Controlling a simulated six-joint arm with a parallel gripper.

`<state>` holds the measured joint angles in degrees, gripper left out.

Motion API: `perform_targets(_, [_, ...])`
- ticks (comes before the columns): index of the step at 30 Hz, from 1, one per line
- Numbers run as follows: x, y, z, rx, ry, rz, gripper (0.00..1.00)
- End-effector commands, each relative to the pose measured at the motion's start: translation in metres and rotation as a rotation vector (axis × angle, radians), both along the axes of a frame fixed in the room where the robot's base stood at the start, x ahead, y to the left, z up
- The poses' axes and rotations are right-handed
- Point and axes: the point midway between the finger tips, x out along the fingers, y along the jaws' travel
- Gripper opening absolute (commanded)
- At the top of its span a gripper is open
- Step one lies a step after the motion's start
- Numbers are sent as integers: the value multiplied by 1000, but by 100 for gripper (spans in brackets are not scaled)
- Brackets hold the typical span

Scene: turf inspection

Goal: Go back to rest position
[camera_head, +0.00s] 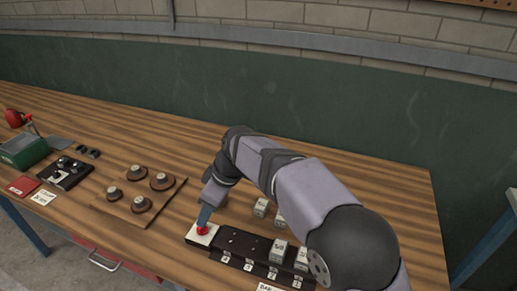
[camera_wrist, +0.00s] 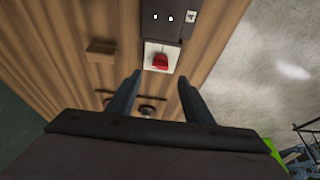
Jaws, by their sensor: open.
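My gripper (camera_wrist: 158,88) is open, with its two dark fingers apart and nothing between them in the wrist view. In the head view my gripper (camera_head: 205,217) points down just above a red knob (camera_head: 202,231) on a white square plate (camera_head: 193,238). The red knob (camera_wrist: 160,62) and white plate (camera_wrist: 152,49) also show beyond the fingertips in the wrist view. I cannot tell whether the gripper touches the knob. The arm reaches in from the right and hides part of the table.
A black numbered strip (camera_head: 238,243) with pale blocks (camera_head: 279,249) adjoins the white plate. A wooden board (camera_head: 124,214) with several round brown pieces lies left. A green box (camera_head: 24,150) stands far left. A dark green wall panel (camera_head: 290,100) is behind the table.

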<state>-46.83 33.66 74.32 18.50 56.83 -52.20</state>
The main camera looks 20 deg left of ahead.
Motion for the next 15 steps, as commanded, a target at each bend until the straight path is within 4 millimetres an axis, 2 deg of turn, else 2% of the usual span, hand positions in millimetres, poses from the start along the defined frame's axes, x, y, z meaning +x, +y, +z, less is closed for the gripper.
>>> perform_targets(2, [3,-6,0,-5,3,-18,47])
perform_targets(5, [12,-26,-1,-21,13,-78,47])
perform_targets(8, [24,-63,-2,-46,32,-187,47])
perform_targets(11, [36,-117,-5,-85,61,-347,47])
perform_targets(15, [38,-208,-12,-143,112,-618,47])
